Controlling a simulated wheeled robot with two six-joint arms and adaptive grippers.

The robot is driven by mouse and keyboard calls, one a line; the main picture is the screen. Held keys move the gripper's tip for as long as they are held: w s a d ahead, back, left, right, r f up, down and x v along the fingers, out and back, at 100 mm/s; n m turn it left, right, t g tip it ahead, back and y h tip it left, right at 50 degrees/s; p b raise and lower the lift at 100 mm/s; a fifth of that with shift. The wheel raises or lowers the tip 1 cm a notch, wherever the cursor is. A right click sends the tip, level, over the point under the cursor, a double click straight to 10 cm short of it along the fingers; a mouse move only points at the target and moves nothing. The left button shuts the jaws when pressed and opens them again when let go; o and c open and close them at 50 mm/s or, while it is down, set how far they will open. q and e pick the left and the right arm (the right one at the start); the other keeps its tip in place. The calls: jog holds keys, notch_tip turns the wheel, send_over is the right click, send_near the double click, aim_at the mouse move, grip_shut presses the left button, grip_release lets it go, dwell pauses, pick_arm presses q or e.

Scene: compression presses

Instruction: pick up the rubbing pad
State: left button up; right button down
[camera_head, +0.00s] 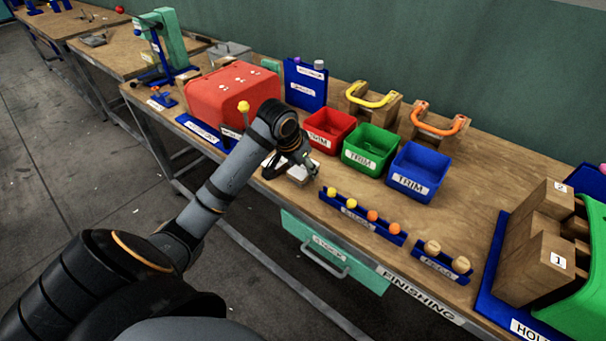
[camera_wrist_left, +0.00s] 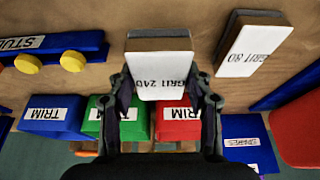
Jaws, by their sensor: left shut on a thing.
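My left gripper (camera_head: 307,162) is over the bench and shut on a rubbing pad marked GRIT 240 (camera_wrist_left: 160,80). In the left wrist view the pad sits between the two fingers of the gripper (camera_wrist_left: 160,95), with a white face and a grey-brown backing. In the head view the held pad (camera_head: 299,174) shows pale below the gripper, partly hidden; I cannot tell whether it touches the bench. A second pad marked GRIT 80 (camera_wrist_left: 253,50) lies on the bench, apart from the gripper, to the right in the wrist view. My right gripper is not in view.
Red (camera_head: 329,129), green (camera_head: 371,149) and blue (camera_head: 419,172) bins stand behind the gripper. A blue rack (camera_head: 362,219) with yellow and orange knobs lies to its right. A large red block (camera_head: 232,95) stands to its left. Bare bench (camera_head: 470,205) lies right of the blue bin.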

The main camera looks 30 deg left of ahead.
pick_arm(q)
jog(key=s+d+r+p, duration=0.8)
jog(key=d+r+p, duration=0.1)
jog(key=d+p, duration=0.1)
jog(key=shift+s+d+r+p, duration=0.25)
jog(key=shift+d+p, duration=0.15)
jog(key=shift+d, duration=0.1)
